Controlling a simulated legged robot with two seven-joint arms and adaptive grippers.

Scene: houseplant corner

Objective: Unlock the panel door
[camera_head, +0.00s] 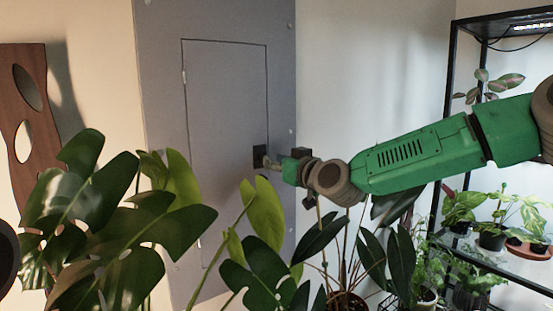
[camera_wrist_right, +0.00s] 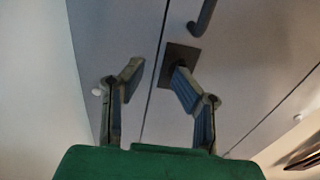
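The grey panel door (camera_head: 225,105) is shut in a grey cabinet front (camera_head: 160,60). A dark square lock plate (camera_head: 259,152) sits near its right edge. My right gripper (camera_head: 272,164) is right at this plate. In the right wrist view the two fingers of my right gripper (camera_wrist_right: 158,73) are apart, with nothing seen between them. The tip of the right-hand finger overlaps the dark lock plate (camera_wrist_right: 181,50) and hides part of it; I cannot tell if it touches. A dark hooked handle (camera_wrist_right: 204,15) shows above the plate.
Large-leaved plants (camera_head: 120,215) stand in front of the cabinet, below and left of my right arm. A black plant shelf (camera_head: 449,110) with several pots stands at the right. A brown wooden panel with holes (camera_head: 40,110) is at the far left.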

